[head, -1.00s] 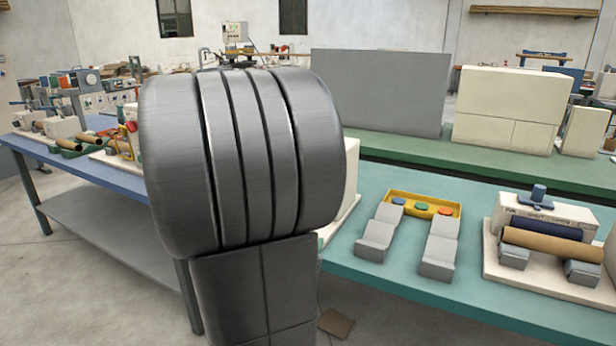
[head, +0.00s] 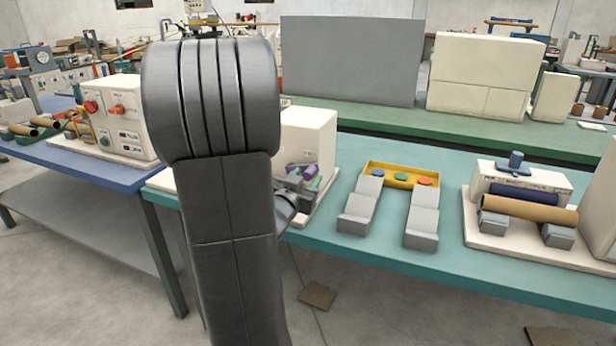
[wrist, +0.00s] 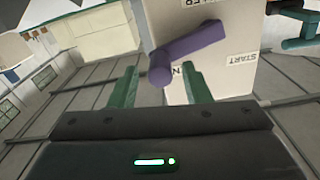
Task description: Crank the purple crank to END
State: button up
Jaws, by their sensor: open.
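The purple crank (wrist: 188,52) shows in the wrist view, set on a cream machine face with a START label (wrist: 242,59) to its right and another label partly hidden behind the handle. My gripper (wrist: 161,88) is open, its two green fingers pointing toward the crank. The crank's rounded handle end lies near and between the fingertips in the picture; I cannot tell whether they touch. In the head view the purple crank (head: 296,170) is small beside the cream winder box (head: 312,138), and my arm hides part of the machine.
A yellow tray with coloured buttons (head: 400,170) and grey stepped blocks (head: 360,205) stand to the right on the teal table (head: 440,262). Another machine with a brown roll (head: 530,208) is further right. A cream box with red knobs (head: 115,115) is on the blue table at left.

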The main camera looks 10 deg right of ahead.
jog(key=shift+x, duration=1)
grip_shut()
jog(key=shift+a+r+n+p, duration=0.1)
jog(key=shift+r+n+p, duration=0.45)
jog(key=shift+p, duration=0.25)
jog(key=shift+f, duration=0.2)
